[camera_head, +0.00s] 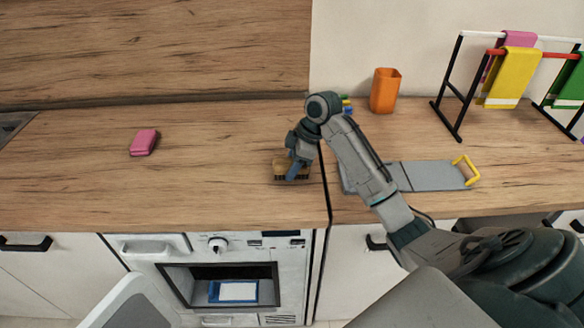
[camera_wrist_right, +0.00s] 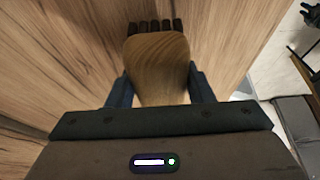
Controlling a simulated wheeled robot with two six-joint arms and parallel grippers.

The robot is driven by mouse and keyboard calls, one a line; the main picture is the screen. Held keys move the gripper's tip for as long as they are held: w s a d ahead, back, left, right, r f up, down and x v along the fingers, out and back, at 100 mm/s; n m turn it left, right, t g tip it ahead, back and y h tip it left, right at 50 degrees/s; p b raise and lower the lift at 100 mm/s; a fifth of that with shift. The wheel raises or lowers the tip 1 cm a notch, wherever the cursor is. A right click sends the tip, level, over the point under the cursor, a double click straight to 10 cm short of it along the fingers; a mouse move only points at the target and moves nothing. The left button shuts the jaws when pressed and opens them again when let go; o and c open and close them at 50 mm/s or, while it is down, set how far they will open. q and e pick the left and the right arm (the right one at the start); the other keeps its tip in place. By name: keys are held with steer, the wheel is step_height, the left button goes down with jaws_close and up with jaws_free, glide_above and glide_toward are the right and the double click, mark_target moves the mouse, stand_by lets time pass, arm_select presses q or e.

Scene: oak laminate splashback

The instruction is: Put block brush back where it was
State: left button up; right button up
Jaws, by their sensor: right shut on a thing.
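The block brush (camera_head: 291,168) has a wooden body and dark bristles. My right gripper (camera_head: 298,172) is shut on it near the front edge of the wooden counter, left of the counter seam. In the right wrist view, the brush's wooden body (camera_wrist_right: 157,62) sits between the two blue fingers of my right gripper (camera_wrist_right: 156,88), with the dark bristles at its far end. I cannot tell whether the bristles touch the counter. My left gripper is not in view.
A pink sponge (camera_head: 144,142) lies on the left counter (camera_head: 210,180). An orange cup (camera_head: 385,91) and a rack with coloured cloths (camera_head: 511,75) stand at the back right. A grey board (camera_head: 432,175) with a yellow handle lies right. Below is an open appliance (camera_head: 222,285).

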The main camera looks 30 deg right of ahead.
step_height(320, 180, down, 2)
steer(key=shift+p, duration=0.3)
steer(key=shift+f, duration=0.2)
steer(key=o, duration=0.9)
steer(key=shift+o, duration=0.2)
steer(key=shift+r, duration=0.1)
steer(key=b+v, duration=0.2)
steer(key=v, duration=0.9)
steer(key=shift+b, duration=0.35)
steer(key=shift+s+d+r, duration=0.1)
steer(key=shift+s+r, duration=0.05)
steer(key=shift+r, duration=0.45)
